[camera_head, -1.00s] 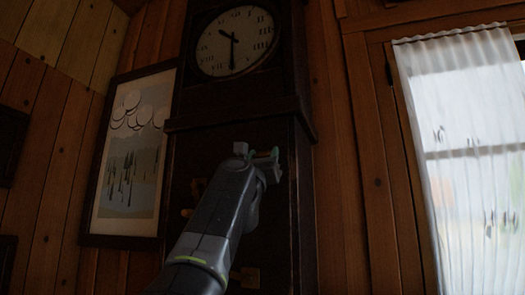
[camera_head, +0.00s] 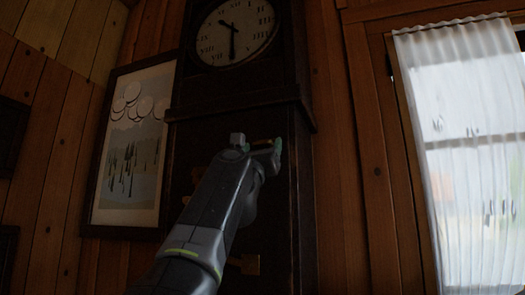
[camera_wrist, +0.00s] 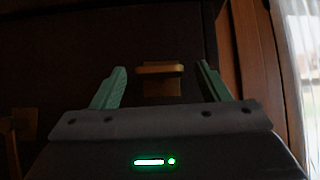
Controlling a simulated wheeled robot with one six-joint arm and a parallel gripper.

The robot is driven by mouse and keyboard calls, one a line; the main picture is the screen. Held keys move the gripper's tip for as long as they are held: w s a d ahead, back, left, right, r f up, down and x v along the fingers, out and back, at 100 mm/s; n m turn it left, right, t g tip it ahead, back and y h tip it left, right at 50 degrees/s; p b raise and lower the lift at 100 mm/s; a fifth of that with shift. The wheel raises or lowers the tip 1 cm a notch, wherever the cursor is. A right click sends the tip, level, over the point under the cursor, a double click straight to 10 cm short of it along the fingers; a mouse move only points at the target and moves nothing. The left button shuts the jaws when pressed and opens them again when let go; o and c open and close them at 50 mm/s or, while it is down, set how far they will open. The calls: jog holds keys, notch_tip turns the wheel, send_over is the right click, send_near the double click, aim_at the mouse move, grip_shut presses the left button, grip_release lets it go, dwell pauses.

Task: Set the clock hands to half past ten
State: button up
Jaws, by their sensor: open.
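The clock (camera_head: 262,22) is a tall dark case with a pale round face, cut off at the top of the head view. One hand (camera_head: 226,25) points up-left, around ten to eleven. The other hand (camera_head: 232,44) points straight down at six. My gripper (camera_head: 264,149) is in front of the case, well below the face. In the wrist view, my gripper (camera_wrist: 161,68) is open with green fingers apart. A brass-coloured handle or knob (camera_wrist: 160,70) shows between the fingertips, with gaps on both sides. Whether it is within the fingers' reach is unclear.
Another brass-coloured fitting (camera_head: 249,265) is low on the case, partly behind my arm. A framed picture (camera_head: 135,160) hangs to the left. A white curtain (camera_head: 470,150) covers a window at the right. The case's moulded ledge (camera_head: 240,108) juts out above my gripper.

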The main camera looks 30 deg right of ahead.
jog(key=b+v, duration=0.7)
jog(key=v, duration=0.4)
jog(key=shift+s+a+f, duration=0.15)
jog(key=shift+a+f, duration=0.05)
jog(key=p+x, duration=0.8)
jog(key=x, duration=0.4)
jog(key=shift+p+x, duration=0.85)
jog(key=shift+x, duration=0.15)
jog(key=shift+f, duration=0.1)
